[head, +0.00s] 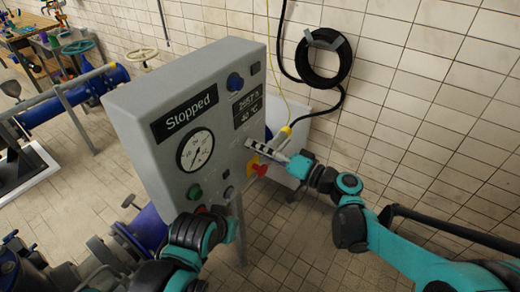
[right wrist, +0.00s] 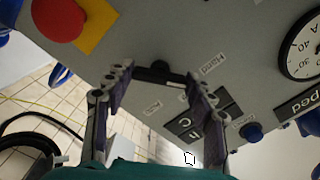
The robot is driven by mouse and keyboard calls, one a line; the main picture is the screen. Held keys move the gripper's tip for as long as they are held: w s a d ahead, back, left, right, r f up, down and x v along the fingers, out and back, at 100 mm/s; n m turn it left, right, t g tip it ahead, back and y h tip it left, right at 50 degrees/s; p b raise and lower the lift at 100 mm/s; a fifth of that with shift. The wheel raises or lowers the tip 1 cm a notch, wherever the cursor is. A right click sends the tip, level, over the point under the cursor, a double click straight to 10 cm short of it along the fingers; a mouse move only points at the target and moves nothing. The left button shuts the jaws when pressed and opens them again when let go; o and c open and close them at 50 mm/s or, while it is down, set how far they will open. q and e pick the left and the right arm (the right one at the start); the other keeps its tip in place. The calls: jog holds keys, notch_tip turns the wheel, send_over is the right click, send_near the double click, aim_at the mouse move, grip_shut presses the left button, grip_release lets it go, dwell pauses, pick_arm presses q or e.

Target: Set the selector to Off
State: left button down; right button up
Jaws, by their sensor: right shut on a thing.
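The selector (right wrist: 160,72) is a small dark knob on the grey panel face, between the fingertips of my right gripper (right wrist: 160,76) in the right wrist view. The fingers close on it from both sides. In the head view my right gripper (head: 268,153) reaches the panel's right part and hides the selector. My left arm shows at the bottom, but its gripper fingers do not show.
The grey control panel (head: 130,105) carries a "Stopped" display (head: 185,112), a round gauge (head: 195,149), a blue knob (head: 235,81) and a red emergency button (head: 260,169) on yellow, close below my right gripper. A black hose coil (head: 323,58) hangs on the tiled wall.

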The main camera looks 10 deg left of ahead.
jog(key=m, duration=0.6)
jog(key=shift+m+b, duration=0.3)
dwell(0.5)
jog(key=o, duration=1.2)
jog(key=shift+c, duration=0.2)
jog(key=shift+d, duration=0.1)
jog(key=v, duration=1.2)
